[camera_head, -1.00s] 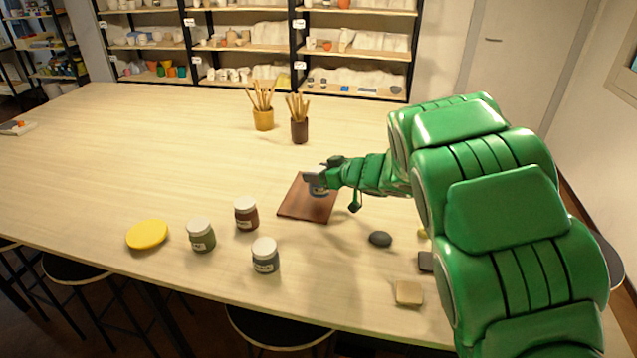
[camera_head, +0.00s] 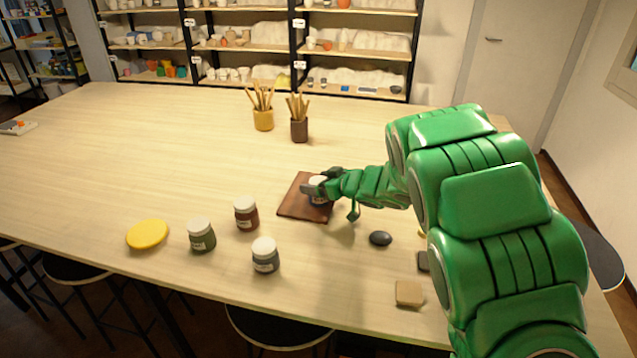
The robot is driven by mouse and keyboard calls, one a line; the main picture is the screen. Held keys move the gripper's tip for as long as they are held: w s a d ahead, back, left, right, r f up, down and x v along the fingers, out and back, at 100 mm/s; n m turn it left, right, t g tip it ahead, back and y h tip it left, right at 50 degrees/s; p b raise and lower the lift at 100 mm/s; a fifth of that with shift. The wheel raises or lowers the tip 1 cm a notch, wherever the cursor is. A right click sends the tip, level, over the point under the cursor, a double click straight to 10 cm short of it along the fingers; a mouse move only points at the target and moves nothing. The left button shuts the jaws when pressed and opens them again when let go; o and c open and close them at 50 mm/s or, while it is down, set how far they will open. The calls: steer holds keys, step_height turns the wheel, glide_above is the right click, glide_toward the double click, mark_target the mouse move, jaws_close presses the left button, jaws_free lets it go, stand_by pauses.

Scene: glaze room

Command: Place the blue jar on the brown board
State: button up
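The brown board (camera_head: 291,207) lies flat on the table near its middle. My gripper (camera_head: 316,190) is over the board and its fingers are around a jar, the blue jar (camera_head: 319,200), which has a white lid and a dark bluish body. The fingers hide part of the jar. The jar is upright and low over the board's right half. It looks to be at the board's surface, but I cannot tell for certain whether it touches.
A green jar (camera_head: 201,237), a red-brown jar (camera_head: 246,215) and a grey-blue jar (camera_head: 265,257) stand left of the board, near a yellow disc (camera_head: 147,234). A dark stone (camera_head: 380,239) and a tan block (camera_head: 409,293) lie nearer. Two brush pots (camera_head: 263,119) (camera_head: 299,130) stand behind.

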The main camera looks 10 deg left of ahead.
stand_by(0.3)
steer(key=shift+s+d+r, duration=0.2)
steer(key=shift+d+r, duration=0.15)
steer(key=shift+d, duration=0.1)
steer(key=v, duration=1.1)
